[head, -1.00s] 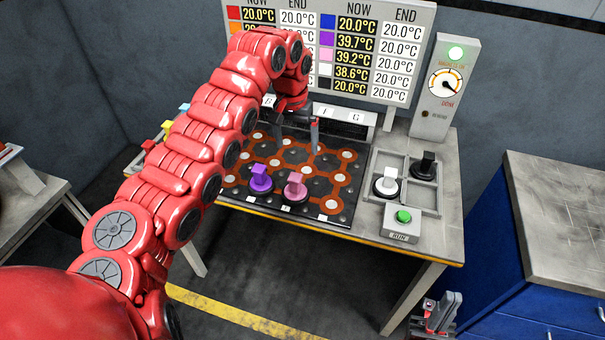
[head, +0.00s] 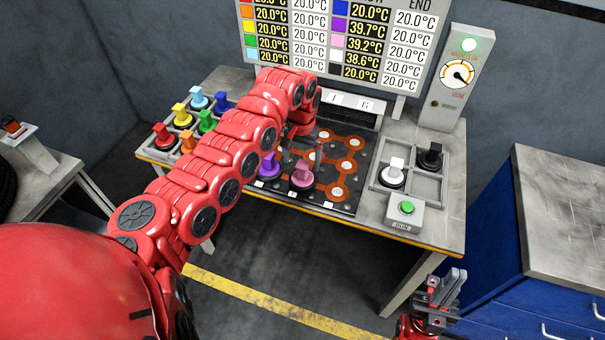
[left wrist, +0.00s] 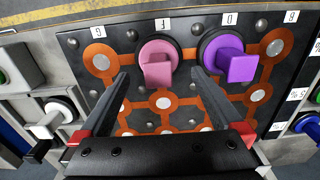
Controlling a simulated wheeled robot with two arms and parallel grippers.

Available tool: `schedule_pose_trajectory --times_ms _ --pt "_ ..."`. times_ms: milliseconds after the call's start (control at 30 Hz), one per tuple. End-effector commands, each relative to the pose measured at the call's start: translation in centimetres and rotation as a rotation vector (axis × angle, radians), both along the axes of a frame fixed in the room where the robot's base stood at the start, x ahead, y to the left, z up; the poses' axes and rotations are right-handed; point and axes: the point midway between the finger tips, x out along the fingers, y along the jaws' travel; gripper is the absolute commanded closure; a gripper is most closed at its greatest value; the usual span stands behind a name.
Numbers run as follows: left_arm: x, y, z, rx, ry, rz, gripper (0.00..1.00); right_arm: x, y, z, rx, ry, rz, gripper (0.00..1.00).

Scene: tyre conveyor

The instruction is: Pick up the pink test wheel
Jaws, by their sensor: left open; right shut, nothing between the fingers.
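The pink test wheel (head: 302,176) stands upright on the front row of the dark board with orange tracks (head: 336,205). In the left wrist view the pink wheel (left wrist: 158,62) shows its block-shaped handle. The purple wheel (head: 269,165) stands beside it, to its left in the head view. My left gripper (head: 311,153) is open and empty, just behind the pink wheel and partly hidden by my arm. In the left wrist view its fingers (left wrist: 160,75) point towards the pink wheel, one to either side, apart from it. My right gripper (head: 440,288) is shut and empty, low at the front right.
A tray (head: 411,186) with a white wheel (head: 393,172) and a black wheel (head: 432,155) lies right of the board. The RUN button box (head: 403,215) is in front of it. Several coloured wheels stand at the left. A temperature panel (head: 405,57) rises behind.

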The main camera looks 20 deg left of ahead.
Motion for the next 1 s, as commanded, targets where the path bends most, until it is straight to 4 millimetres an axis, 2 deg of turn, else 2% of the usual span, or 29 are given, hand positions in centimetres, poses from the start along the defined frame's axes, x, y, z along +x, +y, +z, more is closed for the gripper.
schedule_pose_trajectory --times_ms 167,300,400,500,700,767,1000 --pt "0.0 -0.1 -0.9 0.000 0.001 0.001 0.00 0.0 0.0 1.1 0.000 0.000 0.000 1.00" --pt "-0.2 -0.4 -2.9 -0.002 0.006 -0.002 0.00 0.0 0.0 3.0 0.000 0.000 0.000 1.00" --pt "-0.1 -0.4 -4.7 -0.003 0.002 0.000 0.00 0.0 0.0 3.1 0.000 0.000 0.000 1.00" --pt "0.0 -0.3 -5.5 -0.001 0.000 0.001 0.00 0.0 0.0 3.2 0.000 0.000 0.000 1.00" --pt "0.1 -0.2 -5.7 -0.001 -0.003 0.001 0.00 0.0 0.0 3.1 0.000 0.000 0.000 1.00" --pt "0.1 -0.2 -5.7 -0.001 -0.003 0.001 0.07 0.0 0.0 3.1 0.000 0.000 0.000 1.00" --pt "0.1 -0.2 -5.6 -0.001 -0.003 0.001 0.50 0.0 0.0 3.1 0.000 0.000 0.000 1.00"
